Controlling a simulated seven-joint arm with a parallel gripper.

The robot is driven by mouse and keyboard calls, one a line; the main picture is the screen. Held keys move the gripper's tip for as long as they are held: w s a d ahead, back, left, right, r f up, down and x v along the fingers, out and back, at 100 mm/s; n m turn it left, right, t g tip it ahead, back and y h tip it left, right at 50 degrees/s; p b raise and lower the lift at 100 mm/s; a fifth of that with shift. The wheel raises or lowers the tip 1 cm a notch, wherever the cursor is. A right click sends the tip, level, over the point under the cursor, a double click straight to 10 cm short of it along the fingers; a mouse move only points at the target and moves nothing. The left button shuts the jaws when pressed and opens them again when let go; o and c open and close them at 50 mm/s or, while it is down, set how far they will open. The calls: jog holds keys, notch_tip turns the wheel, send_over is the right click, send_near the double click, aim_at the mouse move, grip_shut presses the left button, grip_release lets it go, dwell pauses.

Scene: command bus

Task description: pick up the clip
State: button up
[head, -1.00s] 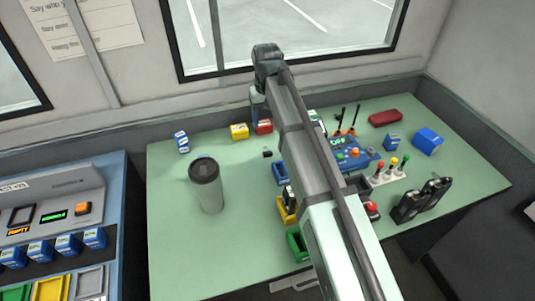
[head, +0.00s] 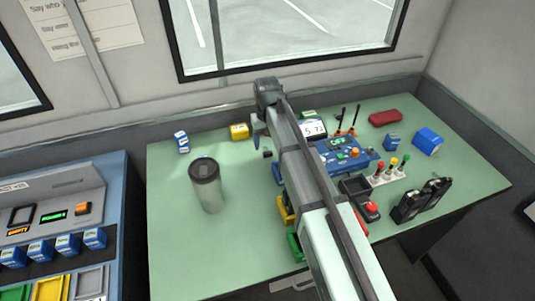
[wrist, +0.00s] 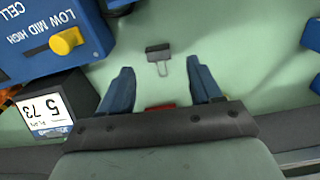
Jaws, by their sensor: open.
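The clip (wrist: 158,52) is a small black binder clip with a wire loop, lying on the green table. In the wrist view it sits just beyond the fingertips, roughly centred between them, with its loop toward me. In the head view it is a small dark spot (head: 266,154) just left of my arm. My gripper (wrist: 160,72) is open, with two blue fingers apart and nothing between them. In the head view my gripper (head: 257,132) is partly hidden by the wrist, above the table behind the clip.
A blue console (wrist: 45,35) with a yellow knob and a numbered display box (wrist: 50,106) are close on the left in the wrist view. A red item (wrist: 160,106) shows between the finger bases. In the head view, a tumbler (head: 206,185) stands left of the clip, with bare table between.

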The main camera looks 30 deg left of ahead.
aim_at(267, 152)
jog(key=shift+f, duration=1.9)
jog(key=shift+c, duration=0.4)
jog(key=c, duration=1)
